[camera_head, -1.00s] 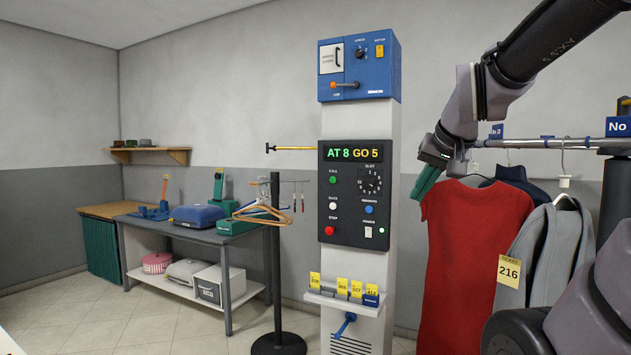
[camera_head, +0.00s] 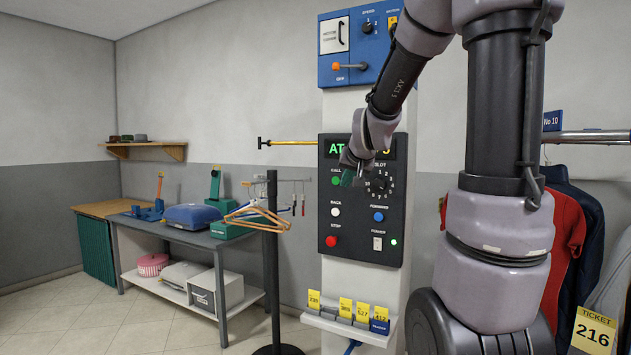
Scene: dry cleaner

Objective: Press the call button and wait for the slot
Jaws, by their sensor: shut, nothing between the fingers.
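The control panel (camera_head: 322,222) is a dark plate on a pale column. Its green call button (camera_head: 335,181) shows at the upper left, under the word CALL. The slot dial (camera_head: 381,188) is partly hidden by my gripper.
Other panel controls are the white back button (camera_head: 335,212), red stop button (camera_head: 331,241) and blue forward button (camera_head: 378,216). A ticket shelf (camera_head: 345,327) sits below. A hanger stand (camera_head: 272,250) is left, and a red garment (camera_head: 568,235) hangs right.

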